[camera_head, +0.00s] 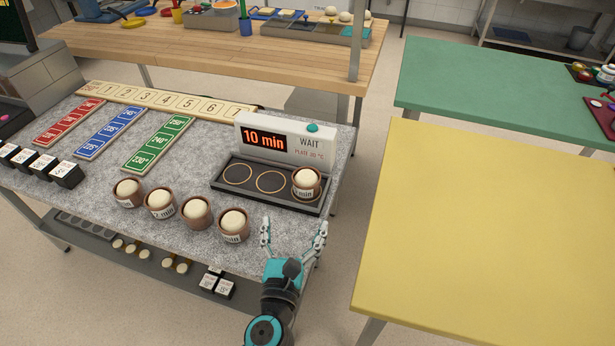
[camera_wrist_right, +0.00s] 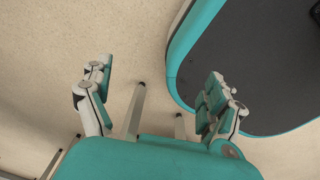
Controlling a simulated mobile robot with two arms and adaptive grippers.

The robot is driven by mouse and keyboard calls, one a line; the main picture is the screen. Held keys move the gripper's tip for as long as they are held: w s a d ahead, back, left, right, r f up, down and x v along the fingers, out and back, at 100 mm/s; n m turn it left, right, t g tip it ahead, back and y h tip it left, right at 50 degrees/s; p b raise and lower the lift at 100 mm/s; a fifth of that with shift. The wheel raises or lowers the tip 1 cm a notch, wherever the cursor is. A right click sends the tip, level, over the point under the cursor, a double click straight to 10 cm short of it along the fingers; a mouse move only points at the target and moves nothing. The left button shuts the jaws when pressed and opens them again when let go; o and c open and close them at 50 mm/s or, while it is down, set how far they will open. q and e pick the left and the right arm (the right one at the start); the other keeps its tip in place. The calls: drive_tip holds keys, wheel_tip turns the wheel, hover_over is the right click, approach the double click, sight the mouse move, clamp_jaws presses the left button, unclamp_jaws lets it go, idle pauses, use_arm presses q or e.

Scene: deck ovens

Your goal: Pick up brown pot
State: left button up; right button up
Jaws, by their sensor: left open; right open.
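Several brown pots, each with a pale rounded dough top, show in the head view. A row of them stands on the speckled grey counter (camera_head: 110,205), from the leftmost pot (camera_head: 128,192) to the rightmost pot (camera_head: 233,226). One more brown pot (camera_head: 306,183) sits on the right ring of the dark tray (camera_head: 262,194). My left gripper (camera_head: 293,228) is open and empty at the counter's front right edge, right of the rightmost row pot and below the tray pot. My right gripper (camera_wrist_right: 158,82) is open and empty above the floor in the right wrist view.
A timer box (camera_head: 287,143) reading "10 min" and "WAIT" stands behind the tray. Red (camera_head: 69,121), blue (camera_head: 110,133) and green (camera_head: 158,143) strips lie further left with black cubes (camera_head: 66,174). A clear yellow table (camera_head: 500,230) stands to the right.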

use_arm(q)
approach(306, 177)
drive_tip(key=shift+w+r+p, duration=0.15)
drive_tip(key=shift+w+p, duration=0.15)
drive_tip(key=shift+w, duration=0.2)
drive_tip(key=w, duration=0.3)
drive_tip(key=shift+w+d, duration=0.15)
drive_tip(key=shift+d, duration=0.2)
drive_tip(key=shift+w, duration=0.15)
drive_tip(key=shift+w+d, duration=0.1)
drive_tip(key=shift+w, duration=0.25)
drive_tip(key=w, duration=0.3)
drive_tip(key=shift+w+d+f, duration=0.3)
drive_tip(key=shift+w+d, duration=0.1)
drive_tip(key=shift+w, duration=0.35)
drive_tip(key=shift+s, duration=0.1)
use_arm(e)
drive_tip(key=shift+s+a+r, duration=0.1)
drive_tip(key=shift+s+r, duration=0.1)
drive_tip(key=shift+s, duration=0.85)
use_arm(q)
drive_tip(key=c, duration=1.4)
